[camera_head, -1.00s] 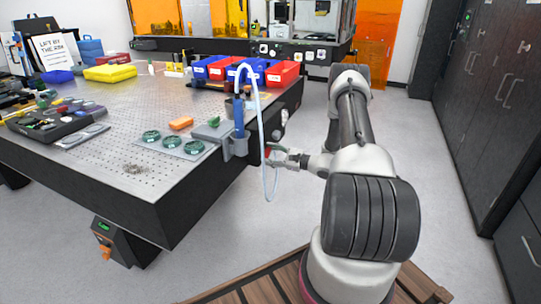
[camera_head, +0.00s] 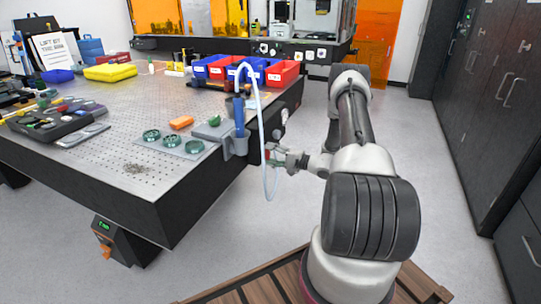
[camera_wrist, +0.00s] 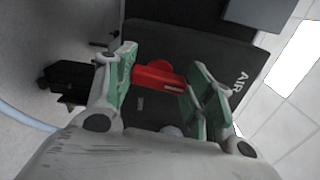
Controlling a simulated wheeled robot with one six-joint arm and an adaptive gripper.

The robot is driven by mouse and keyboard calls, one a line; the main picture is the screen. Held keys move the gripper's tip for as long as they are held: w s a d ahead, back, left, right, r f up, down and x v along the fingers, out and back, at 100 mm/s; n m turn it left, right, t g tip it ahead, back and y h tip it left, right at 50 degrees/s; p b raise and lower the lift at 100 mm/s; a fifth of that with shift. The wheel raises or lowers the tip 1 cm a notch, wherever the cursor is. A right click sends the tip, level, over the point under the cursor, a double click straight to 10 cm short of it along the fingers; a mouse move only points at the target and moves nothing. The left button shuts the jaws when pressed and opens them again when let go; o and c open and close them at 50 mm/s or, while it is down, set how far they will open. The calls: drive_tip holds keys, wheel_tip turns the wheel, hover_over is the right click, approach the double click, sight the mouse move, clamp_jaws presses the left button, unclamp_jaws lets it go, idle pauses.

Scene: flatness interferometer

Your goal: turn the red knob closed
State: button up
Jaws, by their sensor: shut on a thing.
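The red knob (camera_wrist: 158,76) is a bar-shaped handle on a dark panel marked AIR (camera_wrist: 240,82). In the wrist view it lies across the space between my gripper's green-padded fingers. My gripper (camera_wrist: 164,74) is shut on the knob, one finger at each end of the bar. In the head view, my gripper (camera_head: 276,157) is at the right side of the optical table, just below its top edge. Only a small bit of the red knob (camera_head: 268,152) shows there, the rest being hidden by the fingers.
A pale hose (camera_head: 262,120) loops down from the blue cylinder (camera_head: 239,115) in a grey holder, passing close by my gripper. The perforated table top (camera_head: 110,140) carries green-rimmed discs and an orange block. Red and blue bins (camera_head: 283,74) stand behind. The floor at right is clear.

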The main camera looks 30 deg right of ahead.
drive_tip(key=shift+o, duration=0.2)
drive_tip(key=shift+n, duration=0.6)
drive_tip(key=shift+f, duration=0.1)
drive_tip(key=o, duration=1)
drive_tip(key=v, duration=1.2)
